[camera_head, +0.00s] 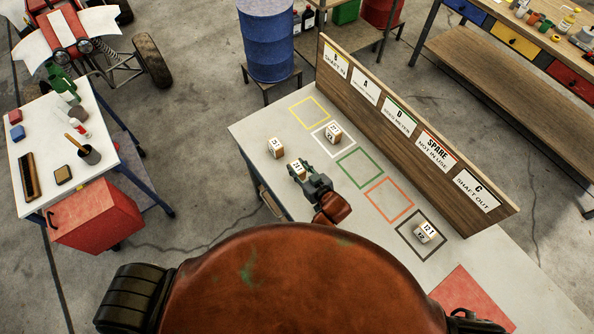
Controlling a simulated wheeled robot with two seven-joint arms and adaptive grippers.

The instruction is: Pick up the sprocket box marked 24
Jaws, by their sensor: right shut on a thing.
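The sprocket box marked 24 (298,168) is a small white-and-brown box near the left edge of the grey bench (262,131). My right gripper (303,177) is at this box, with its fingers shut on it. The fingers hide part of the box, and I cannot tell whether it is lifted off the bench. My left gripper is not in view.
A similar box (276,147) stands just up and left, its number hard to read. Another box (333,134) stands in the white outline, and one marked 12 T (425,231) in the black outline. Yellow, green and orange outlines are empty. A labelled board (405,150) edges the bench.

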